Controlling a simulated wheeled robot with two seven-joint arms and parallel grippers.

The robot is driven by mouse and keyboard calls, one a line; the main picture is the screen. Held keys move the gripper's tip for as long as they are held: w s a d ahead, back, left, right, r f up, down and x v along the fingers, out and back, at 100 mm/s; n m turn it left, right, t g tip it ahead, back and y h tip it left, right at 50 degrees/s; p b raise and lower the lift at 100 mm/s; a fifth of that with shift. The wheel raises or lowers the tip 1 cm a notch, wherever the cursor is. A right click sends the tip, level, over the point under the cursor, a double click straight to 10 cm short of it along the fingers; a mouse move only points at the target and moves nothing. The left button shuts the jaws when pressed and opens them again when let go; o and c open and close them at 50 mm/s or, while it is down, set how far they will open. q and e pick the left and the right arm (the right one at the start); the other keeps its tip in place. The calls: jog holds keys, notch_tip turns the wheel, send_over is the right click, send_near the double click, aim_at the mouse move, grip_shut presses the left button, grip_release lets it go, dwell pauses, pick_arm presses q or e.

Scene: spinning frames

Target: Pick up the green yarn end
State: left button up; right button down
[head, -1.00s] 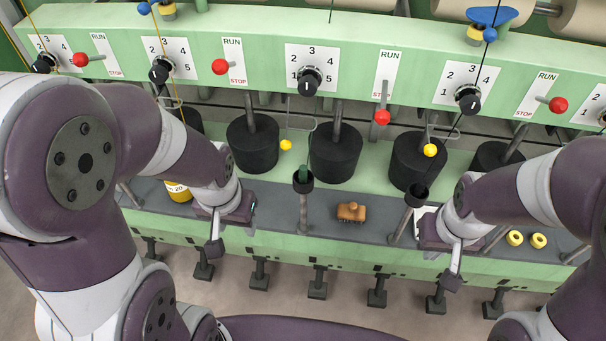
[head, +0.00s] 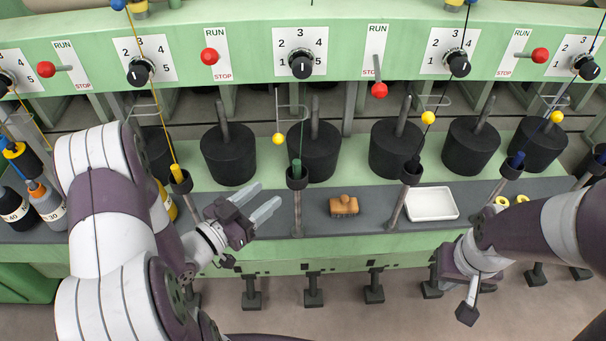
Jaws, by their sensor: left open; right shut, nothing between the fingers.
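The green yarn end (head: 297,165) stands up in a dark cup on a slanted grey post in the middle of the head view. A thin green strand seems to run upward from it. My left gripper (head: 264,197) is open and empty, left of and a little below the cup, its two pale fingers pointing right towards the post and apart from it. My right gripper (head: 467,278) is shut and empty at the lower right, at the machine's front edge, far from the green yarn end. Its fingertips are hard to make out.
Dark cups hold a yellow end (head: 176,173) on the left and a blue end (head: 516,159) on the right. A wooden brush (head: 344,206) and a white tray (head: 432,204) lie on the grey shelf (head: 375,190). Black weights stand behind. Bottles (head: 48,203) are far left.

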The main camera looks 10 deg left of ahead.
aim_at(294, 169)
pick_arm(q)
jog(key=x, duration=0.4)
jog(key=r+x, duration=0.1)
jog(key=x, duration=0.1)
jog(key=shift+w+d, duration=0.2)
jog(key=shift+w, duration=0.2)
jog(key=p+x, duration=0.1)
jog(key=x, duration=0.5)
grip_shut()
